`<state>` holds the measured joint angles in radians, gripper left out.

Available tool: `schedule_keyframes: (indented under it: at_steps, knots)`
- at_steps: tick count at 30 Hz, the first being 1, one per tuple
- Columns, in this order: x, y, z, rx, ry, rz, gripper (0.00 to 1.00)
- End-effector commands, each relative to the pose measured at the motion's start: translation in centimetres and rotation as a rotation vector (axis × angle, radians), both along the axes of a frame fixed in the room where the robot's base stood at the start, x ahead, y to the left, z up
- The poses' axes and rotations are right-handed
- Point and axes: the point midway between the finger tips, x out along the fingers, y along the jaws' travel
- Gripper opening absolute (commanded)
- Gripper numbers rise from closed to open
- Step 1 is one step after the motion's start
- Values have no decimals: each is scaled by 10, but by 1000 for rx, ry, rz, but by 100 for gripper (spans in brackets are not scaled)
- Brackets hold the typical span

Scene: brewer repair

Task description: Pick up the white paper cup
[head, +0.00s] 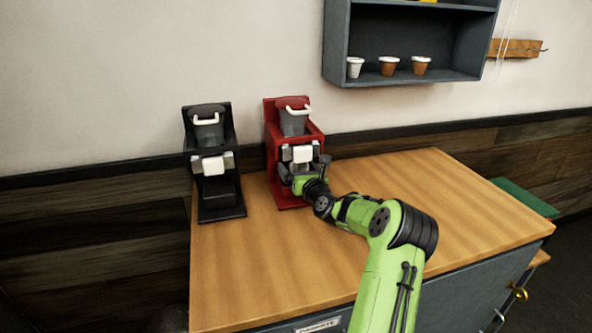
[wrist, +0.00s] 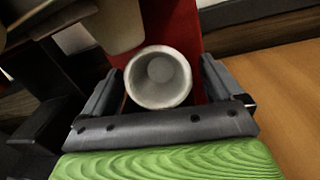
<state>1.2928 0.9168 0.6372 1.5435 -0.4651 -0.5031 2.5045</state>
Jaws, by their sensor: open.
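A white cup (wrist: 158,77) stands at the red brewer, seen from above with its open rim up and its inside looking empty. My gripper (wrist: 160,88) is open, with one finger on each side of this cup and a small gap showing on the right. In the head view my gripper (head: 304,168) is low at the front of the red brewer (head: 270,140), and it largely hides this cup. Another white cup (head: 355,67) stands on the wall shelf, well away from my gripper.
A black brewer (head: 188,150) stands left of the red one on the wooden counter (head: 440,210). Brewer parts overhang close to the cup in the wrist view. Two brown cups (head: 389,66) (head: 420,65) stand on the wall shelf (head: 450,74). The counter's right side is clear.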

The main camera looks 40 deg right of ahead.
Motion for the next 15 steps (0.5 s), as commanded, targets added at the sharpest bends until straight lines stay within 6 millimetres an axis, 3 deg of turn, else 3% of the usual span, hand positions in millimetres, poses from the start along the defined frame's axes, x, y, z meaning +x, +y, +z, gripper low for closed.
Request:
schedule_keyframes:
  at_steps: [5, 15]
  knots:
    - [0, 0, 1, 0, 1, 0, 93]
    - [0, 0, 1, -1, 1, 1, 41]
